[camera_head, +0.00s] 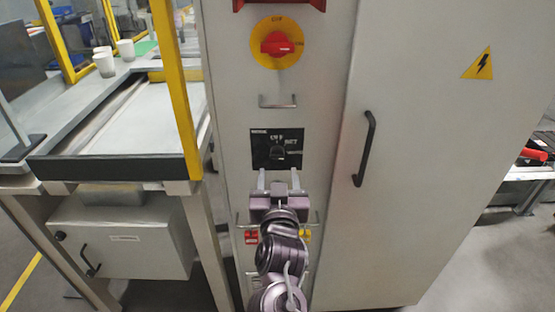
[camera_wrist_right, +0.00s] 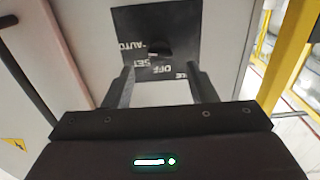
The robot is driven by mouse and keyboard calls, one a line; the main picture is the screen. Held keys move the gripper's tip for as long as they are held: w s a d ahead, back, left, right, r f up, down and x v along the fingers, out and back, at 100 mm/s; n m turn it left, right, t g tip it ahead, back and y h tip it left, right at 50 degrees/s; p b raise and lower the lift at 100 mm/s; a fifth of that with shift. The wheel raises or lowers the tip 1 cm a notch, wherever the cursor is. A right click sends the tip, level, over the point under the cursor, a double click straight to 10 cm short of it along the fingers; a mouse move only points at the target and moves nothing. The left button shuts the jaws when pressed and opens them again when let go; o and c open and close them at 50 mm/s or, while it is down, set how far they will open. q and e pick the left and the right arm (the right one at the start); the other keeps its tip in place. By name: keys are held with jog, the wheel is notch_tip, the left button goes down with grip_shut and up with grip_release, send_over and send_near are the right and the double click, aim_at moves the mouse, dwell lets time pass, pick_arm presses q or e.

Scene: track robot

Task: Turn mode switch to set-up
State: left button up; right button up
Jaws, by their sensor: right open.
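The mode switch is a black plate (camera_head: 260,150) with white lettering and a dark knob (camera_head: 277,152), on the front of a grey cabinet. In the right wrist view the knob (camera_wrist_right: 160,52) sits in the middle of the plate (camera_wrist_right: 185,20), which shows AUTO, OFF and SET upside down. My right gripper (camera_head: 279,176) is open and empty, just below the plate in the head view. Its two fingers (camera_wrist_right: 158,82) point at the plate, one on each side of the knob and apart from it. The knob's exact pointing direction is too small to tell. My left gripper is not in view.
A red rotary switch on a yellow disc (camera_head: 277,44) and a metal handle (camera_head: 277,102) sit above the plate. The cabinet door has a black handle (camera_head: 364,148) to the right. A yellow post (camera_head: 178,95) and a workbench (camera_head: 110,160) stand to the left.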

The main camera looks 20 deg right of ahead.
aim_at(278, 159)
jog(key=x, duration=0.6)
jog(key=shift+w+d+f+p, duration=0.1)
jog(key=shift+w+p, duration=0.2)
jog(key=shift+p, duration=0.05)
jog(key=c, duration=0.9)
jog(key=shift+r+n+p, duration=0.2)
jog(key=shift+n+p, duration=0.1)
jog(key=shift+p, duration=0.45)
jog(key=n+p, duration=0.6)
jog(key=p, duration=0.3)
jog(key=shift+r, duration=0.1)
jog(key=shift+f+n+p, duration=0.25)
jog(key=shift+n+p, duration=1.35)
jog(key=shift+p, duration=0.15)
